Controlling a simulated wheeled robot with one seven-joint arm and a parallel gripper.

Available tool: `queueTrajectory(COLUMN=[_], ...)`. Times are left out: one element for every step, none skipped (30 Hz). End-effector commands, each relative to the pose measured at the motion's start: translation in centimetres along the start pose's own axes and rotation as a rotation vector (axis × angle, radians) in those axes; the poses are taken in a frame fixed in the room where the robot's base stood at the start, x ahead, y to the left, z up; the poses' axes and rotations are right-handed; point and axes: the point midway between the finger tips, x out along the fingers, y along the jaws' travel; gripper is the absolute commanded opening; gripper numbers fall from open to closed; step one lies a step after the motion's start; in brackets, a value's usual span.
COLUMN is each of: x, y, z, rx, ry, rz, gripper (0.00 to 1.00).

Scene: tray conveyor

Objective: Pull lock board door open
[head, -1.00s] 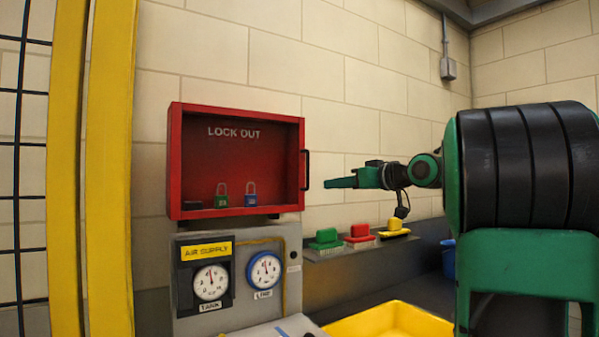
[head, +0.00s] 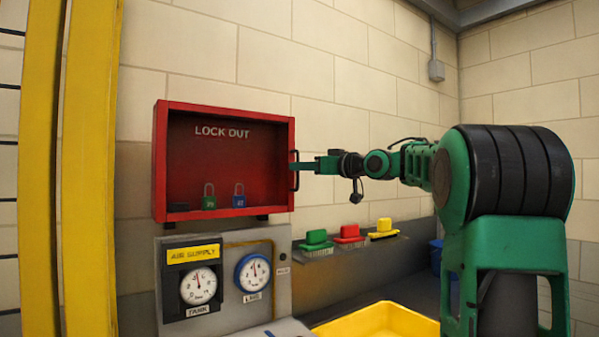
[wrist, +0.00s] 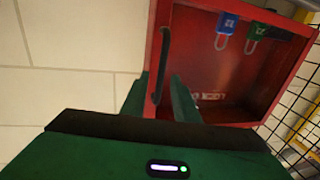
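The red lock board (head: 224,106) with "LOCK OUT" lettering hangs on the wall left of centre in the head view. Its door looks shut, and the padlocks show through its front. The black door handle (head: 293,171) is upright on the right edge; it also shows in the wrist view (wrist: 161,62). My gripper (head: 301,166) reaches it from the right. In the wrist view, my green fingers (wrist: 158,88) stand apart on either side of the handle, with a gap visible. Contact with the handle cannot be made out.
A green padlock (head: 209,202) and a blue padlock (head: 239,201) are inside the board. The gauge panel (head: 226,307) is below it. A yellow tray (head: 385,318) is in front.

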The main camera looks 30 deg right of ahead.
Motion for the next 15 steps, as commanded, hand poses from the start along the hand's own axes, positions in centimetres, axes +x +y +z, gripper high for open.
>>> queueTrajectory(x=[0.34,0.5,0.67,0.76,0.83,0.87,0.89,0.89,0.89,0.88,0.88,0.87,0.87,0.87,0.86], y=[0.01,-0.02,-0.04,-0.05,-0.05,-0.04,-0.04,-0.04,-0.03,-0.03,-0.03,-0.03,-0.03,-0.02,-0.02], z=[0.02,0.01,0.0,-0.01,-0.01,-0.01,-0.01,-0.01,-0.01,-0.01,0.0,0.0,0.0,0.0,0.01], rx=[0.001,0.001,0.0,0.0,0.0,0.0,0.0,0.0,-0.001,-0.001,0.0,0.0,0.0,0.0,0.0], ry=[0.0,0.0,0.0,0.0,0.0,0.0,0.0,0.0,-0.001,-0.001,-0.001,-0.001,-0.001,-0.001,-0.001], rz=[-0.001,-0.001,-0.001,-0.001,0.0,0.0,0.0,0.0,0.0,0.001,0.0,0.0,0.0,0.0,0.0], gripper=[0.27,0.27,0.27,0.27,0.27,0.27,0.27,0.27,0.27,0.27,0.27,0.27,0.23,0.15,0.06])
